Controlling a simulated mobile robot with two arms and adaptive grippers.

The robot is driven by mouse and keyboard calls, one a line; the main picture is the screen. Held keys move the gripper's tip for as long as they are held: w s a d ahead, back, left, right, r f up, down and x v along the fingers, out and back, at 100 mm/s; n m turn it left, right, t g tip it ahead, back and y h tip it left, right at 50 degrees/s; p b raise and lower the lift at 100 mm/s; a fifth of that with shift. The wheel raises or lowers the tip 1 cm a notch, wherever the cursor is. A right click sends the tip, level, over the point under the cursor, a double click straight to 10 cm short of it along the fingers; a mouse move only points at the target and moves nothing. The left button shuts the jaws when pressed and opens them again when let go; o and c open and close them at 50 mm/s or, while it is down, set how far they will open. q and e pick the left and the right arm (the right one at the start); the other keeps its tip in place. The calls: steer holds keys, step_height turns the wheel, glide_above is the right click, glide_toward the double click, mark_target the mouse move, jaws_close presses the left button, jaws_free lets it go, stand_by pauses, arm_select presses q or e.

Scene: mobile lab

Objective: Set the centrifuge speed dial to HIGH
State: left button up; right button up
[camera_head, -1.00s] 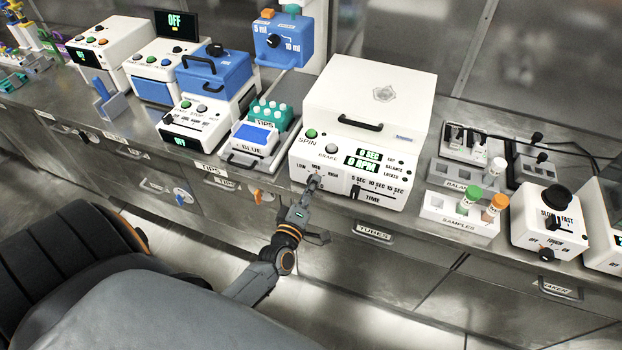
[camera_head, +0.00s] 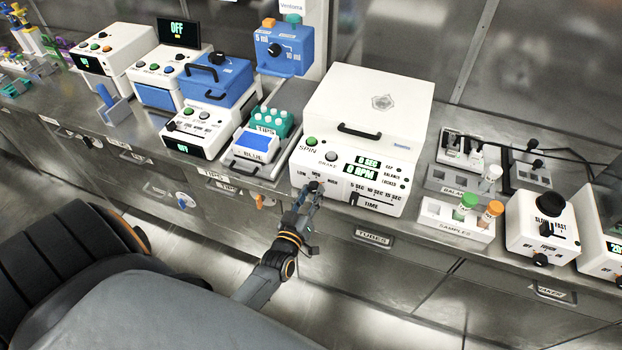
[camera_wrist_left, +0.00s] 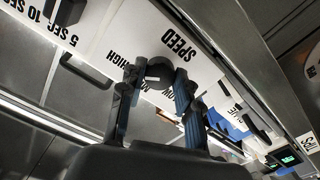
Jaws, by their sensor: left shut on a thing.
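The white centrifuge (camera_head: 368,98) stands on the bench with its lid down. Its display reads 0 SEC and 0 RPM. The dark speed dial (camera_wrist_left: 158,69) is on the front panel, with LOW, MED and HIGH printed around it and SPEED beside it in the left wrist view. My left gripper (camera_head: 314,188) is at the lower left of that panel. In the left wrist view, the fingers of the left gripper (camera_wrist_left: 157,78) are shut on the dial, one on each side. The fingers partly cover the labels, and I cannot tell which setting the dial points at. My right gripper is not in view.
The TIME slider (camera_head: 355,198) is just right of the dial. A tips box (camera_head: 267,119) stands left of the centrifuge. A sample rack (camera_head: 456,222) and a shaker (camera_head: 543,228) stand to the right. The aisle before the bench is open.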

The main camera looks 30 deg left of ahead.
arm_select(q)
steer(key=shift+f+m, duration=0.1)
steer(key=shift+m, duration=0.5)
steer(key=o, duration=1.2)
steer(key=shift+c, duration=0.2)
steer(key=v, duration=1.2)
steer(key=shift+d, duration=0.1)
